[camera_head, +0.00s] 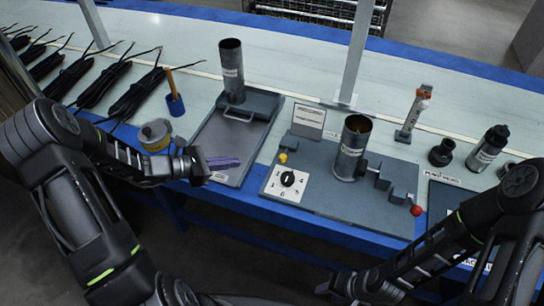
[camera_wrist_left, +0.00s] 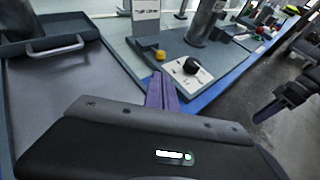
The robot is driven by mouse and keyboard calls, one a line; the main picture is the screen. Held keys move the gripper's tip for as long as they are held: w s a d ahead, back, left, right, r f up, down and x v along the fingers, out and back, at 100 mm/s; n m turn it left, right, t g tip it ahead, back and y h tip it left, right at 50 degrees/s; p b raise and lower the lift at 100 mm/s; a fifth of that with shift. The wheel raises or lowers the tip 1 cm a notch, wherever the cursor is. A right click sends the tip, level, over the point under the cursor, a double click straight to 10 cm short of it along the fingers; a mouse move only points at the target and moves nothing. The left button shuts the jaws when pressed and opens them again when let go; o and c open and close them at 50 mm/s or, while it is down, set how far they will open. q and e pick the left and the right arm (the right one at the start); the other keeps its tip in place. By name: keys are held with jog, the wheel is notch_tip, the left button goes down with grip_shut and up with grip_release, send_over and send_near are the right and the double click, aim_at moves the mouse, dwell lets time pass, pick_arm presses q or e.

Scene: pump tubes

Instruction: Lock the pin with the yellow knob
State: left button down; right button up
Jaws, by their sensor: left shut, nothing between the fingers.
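The yellow knob (camera_head: 283,158) sits on a small grey block at the left end of the right-hand station, just behind a white dial plate. It also shows in the left wrist view (camera_wrist_left: 160,55), beyond my fingertips. The pin itself cannot be made out. My left gripper (camera_head: 236,162), with purple fingers, is shut and empty. It hangs over the neighbouring tray, to the left of the knob and apart from it. My right gripper (camera_head: 324,288) is low in front of the bench, away from the knob; its fingers are too dark to read.
The white plate carries a black dial (camera_head: 288,179). An open metal tube (camera_head: 353,140) and a red knob (camera_head: 417,210) stand right of it. Another tube (camera_head: 232,71) stands on the left tray (camera_head: 222,140). A sign (camera_head: 310,122) stands behind the yellow knob.

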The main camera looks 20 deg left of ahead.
aim_at(279, 157)
pick_arm(q)
jog(key=x, duration=1.4)
jog(key=shift+f+p, duration=0.1)
jog(key=shift+p, duration=0.25)
pick_arm(e)
jog(key=shift+r, duration=0.35)
jog(key=shift+f, duration=0.1)
pick_arm(q)
jog(key=shift+w+b, duration=0.35)
jog(key=shift+b, duration=0.05)
jog(key=shift+w, duration=0.75)
jog(key=shift+s, duration=0.15)
pick_arm(e)
jog(key=shift+w+f, duration=0.4)
jog(key=shift+w, duration=0.05)
